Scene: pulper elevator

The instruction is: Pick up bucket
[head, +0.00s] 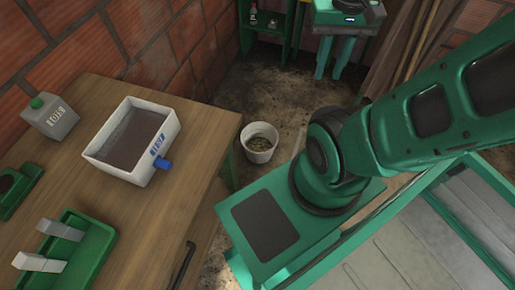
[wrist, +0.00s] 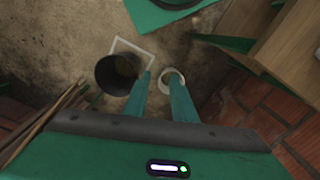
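A white bucket (head: 260,143) with brownish-green contents stands upright on the floor beside the table in the head view. In the wrist view its pale round rim (wrist: 165,91) shows beyond the right finger, which partly covers it. A larger dark bucket (wrist: 117,73) stands on the floor to the left, beside the left finger, at a white square outline on the ground. The frames do not tell which bucket the task means. My gripper (wrist: 161,77) has two green fingers spread apart with nothing between them.
A wooden table (head: 190,178) on the left holds a white tray (head: 118,166), a grey jug (head: 49,118) and a green stand (head: 91,255). Wooden planks (wrist: 37,122) lean at the left in the wrist view. A brick wall (wrist: 277,120) is at right. Bare floor surrounds the buckets.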

